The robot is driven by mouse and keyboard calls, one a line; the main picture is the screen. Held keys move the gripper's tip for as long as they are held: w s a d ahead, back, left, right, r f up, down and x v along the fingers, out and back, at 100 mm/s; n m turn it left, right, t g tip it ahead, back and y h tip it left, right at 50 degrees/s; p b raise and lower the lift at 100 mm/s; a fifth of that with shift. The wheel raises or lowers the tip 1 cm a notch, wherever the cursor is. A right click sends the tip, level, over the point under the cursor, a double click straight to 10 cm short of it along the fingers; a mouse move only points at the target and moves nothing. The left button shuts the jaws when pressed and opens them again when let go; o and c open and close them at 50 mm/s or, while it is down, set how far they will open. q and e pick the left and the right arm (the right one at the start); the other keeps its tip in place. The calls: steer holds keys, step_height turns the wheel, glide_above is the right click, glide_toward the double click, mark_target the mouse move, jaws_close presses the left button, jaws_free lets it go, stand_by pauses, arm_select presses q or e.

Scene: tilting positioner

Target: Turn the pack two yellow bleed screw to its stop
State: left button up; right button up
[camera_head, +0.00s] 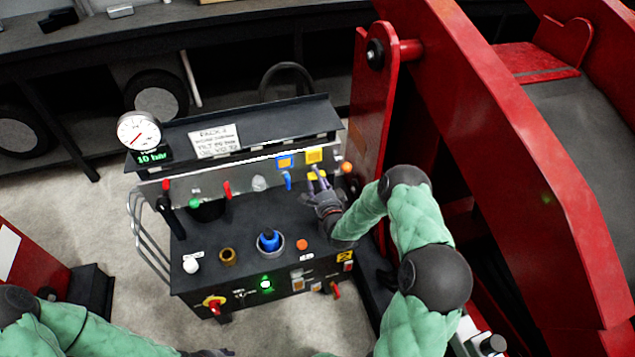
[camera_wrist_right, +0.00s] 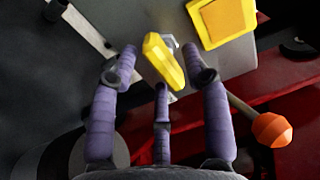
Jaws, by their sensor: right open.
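The yellow bleed screw (camera_head: 317,175) sits at the right end of the pack's upper panel, under a yellow tag (camera_head: 314,156). In the right wrist view the screw (camera_wrist_right: 163,62) is a long yellow handle, tilted, lying between my fingertips. My right gripper (camera_head: 318,182) reaches it from the front. Its purple fingers (camera_wrist_right: 160,56) are open on both sides of the handle, with a third finger below. I see gaps beside the handle, so no grip shows. Of my left gripper only a dark part (camera_head: 208,352) shows at the bottom edge.
A blue lever (camera_head: 288,181), red lever (camera_head: 228,189) and orange knob (camera_head: 347,167) are close by on the panel. The orange knob (camera_wrist_right: 271,129) also shows in the wrist view. A gauge (camera_head: 140,131) with a 10 bar display stands left. The red positioner (camera_head: 500,130) rises at right.

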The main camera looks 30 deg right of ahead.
steer(key=shift+w+d, duration=0.1)
steer(key=shift+w, duration=0.25)
jaws_close()
steer(key=shift+n, duration=0.3)
steer(key=shift+s+d+r+n, duration=0.1)
steer(key=shift+n, duration=4.2)
steer(key=shift+d+r+n, duration=0.1)
steer(key=shift+n, duration=4.2)
